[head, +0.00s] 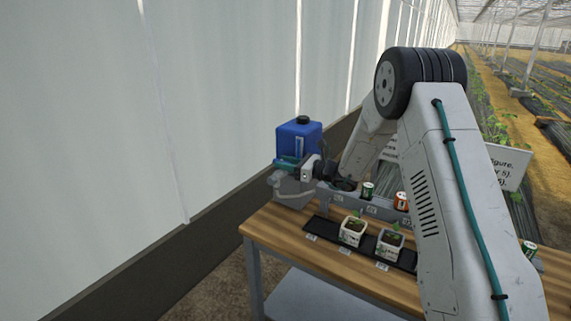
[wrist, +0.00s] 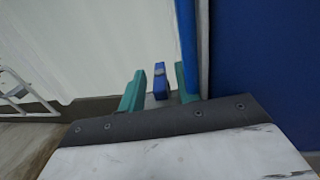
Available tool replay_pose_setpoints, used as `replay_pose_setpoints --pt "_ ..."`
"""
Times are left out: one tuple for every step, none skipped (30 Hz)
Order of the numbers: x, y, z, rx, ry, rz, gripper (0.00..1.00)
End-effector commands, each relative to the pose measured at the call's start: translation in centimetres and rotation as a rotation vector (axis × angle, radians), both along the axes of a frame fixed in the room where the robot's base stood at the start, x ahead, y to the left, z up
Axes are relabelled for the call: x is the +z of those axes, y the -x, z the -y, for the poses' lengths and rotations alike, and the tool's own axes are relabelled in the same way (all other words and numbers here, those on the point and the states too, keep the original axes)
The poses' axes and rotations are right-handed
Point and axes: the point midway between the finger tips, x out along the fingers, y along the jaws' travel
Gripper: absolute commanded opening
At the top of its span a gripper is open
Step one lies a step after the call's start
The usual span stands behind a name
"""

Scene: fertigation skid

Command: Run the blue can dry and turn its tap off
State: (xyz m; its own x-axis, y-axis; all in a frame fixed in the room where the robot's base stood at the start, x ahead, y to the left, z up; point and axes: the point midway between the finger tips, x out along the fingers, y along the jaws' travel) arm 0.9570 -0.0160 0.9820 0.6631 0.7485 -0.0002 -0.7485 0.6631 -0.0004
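The blue can (head: 311,133) with a dark cap stands at the far left end of the bench. A pale upright strip shows on its front; I cannot read a liquid level. In the wrist view the can's blue wall (wrist: 265,60) fills the right side. My gripper (head: 287,163) is in front of the can, low down. In the wrist view its two teal fingers are apart, with a small blue lever (wrist: 159,80), apparently the tap's handle, between them. Gaps show on both sides of the lever. The tap's body and outlet are hidden in the head view.
The wooden bench (head: 275,231) carries a black tray strip with two white seedling pots (head: 352,232) (head: 390,243). Behind them are a green tin (head: 367,190) and an orange-red tin (head: 401,201). My arm hides much of the bench's right side. A pale wall rises at left.

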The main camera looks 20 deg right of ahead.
Motion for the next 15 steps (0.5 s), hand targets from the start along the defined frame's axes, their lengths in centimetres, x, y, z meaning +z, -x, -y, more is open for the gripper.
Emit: replay_pose_setpoints --pt "0.00 -0.01 0.01 -0.001 0.000 0.000 0.35" --pt "0.00 -0.01 0.01 -0.001 0.000 0.000 0.35" --pt "0.00 -0.01 0.01 -0.001 0.000 0.000 0.35" --pt "0.00 -0.01 0.01 -0.001 0.000 0.000 0.35" --pt "0.00 -0.01 0.01 -0.001 0.000 0.000 0.35" --pt "0.00 -0.02 0.01 -0.001 0.000 0.000 0.35" --pt "0.01 -0.01 0.00 -0.003 0.000 0.000 0.35" --pt "0.02 -0.01 -0.01 -0.006 0.000 0.000 0.35" --pt "0.04 -0.03 -0.04 -0.013 -0.001 0.001 0.35" --pt "0.05 -0.01 -0.07 -0.021 -0.001 0.001 0.35" --pt "0.05 0.01 -0.11 -0.032 -0.001 0.000 0.35" --pt "0.05 0.05 -0.17 -0.051 -0.003 0.000 0.35" --pt "0.06 0.08 -0.22 -0.069 -0.003 0.001 0.35" --pt "0.06 0.12 -0.28 -0.089 -0.003 0.000 0.35" --pt "0.05 0.21 -0.35 -0.121 -0.001 -0.001 0.35"
